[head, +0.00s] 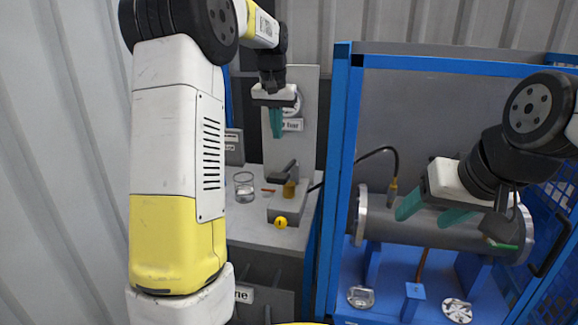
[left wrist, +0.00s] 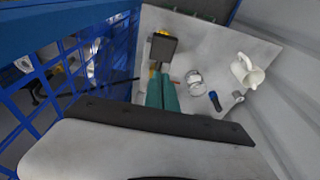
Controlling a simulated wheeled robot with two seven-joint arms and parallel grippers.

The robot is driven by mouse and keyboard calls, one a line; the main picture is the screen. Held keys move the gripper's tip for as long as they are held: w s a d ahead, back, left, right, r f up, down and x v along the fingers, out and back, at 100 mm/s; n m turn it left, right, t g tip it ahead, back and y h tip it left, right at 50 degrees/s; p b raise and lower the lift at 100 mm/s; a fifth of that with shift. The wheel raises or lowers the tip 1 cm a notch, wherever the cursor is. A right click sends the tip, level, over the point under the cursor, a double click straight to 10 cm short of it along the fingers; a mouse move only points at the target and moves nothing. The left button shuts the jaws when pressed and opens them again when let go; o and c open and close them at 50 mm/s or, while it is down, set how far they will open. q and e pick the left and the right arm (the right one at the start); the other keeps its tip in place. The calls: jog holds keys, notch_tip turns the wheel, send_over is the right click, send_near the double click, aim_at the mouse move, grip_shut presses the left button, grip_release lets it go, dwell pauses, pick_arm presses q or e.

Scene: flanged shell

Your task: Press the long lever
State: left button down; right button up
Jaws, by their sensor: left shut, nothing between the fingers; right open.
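A pump-like device with a grey box base (head: 289,206) stands on the grey bench. A dark lever (head: 283,174) slants up from its brass-coloured post (head: 289,189). My left gripper (head: 276,136) is shut and empty, pointing down above the lever with a visible gap in the head view. My right gripper (head: 424,216) is open and empty, in front of the grey flanged shell (head: 440,232).
A glass beaker (head: 244,187) stands left of the device; it also shows in the left wrist view (left wrist: 195,84). A white mug (left wrist: 247,70) and blue-black tool (left wrist: 214,100) lie farther right there. A blue frame post (head: 340,150) separates bench and shell.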

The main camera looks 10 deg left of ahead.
pick_arm(q)
send_near(279, 175)
jog(key=f, duration=0.2)
jog(key=w+f, duration=0.1)
jog(key=f, duration=0.2)
jog(key=shift+w, duration=0.1)
jog(key=shift+f, duration=0.5)
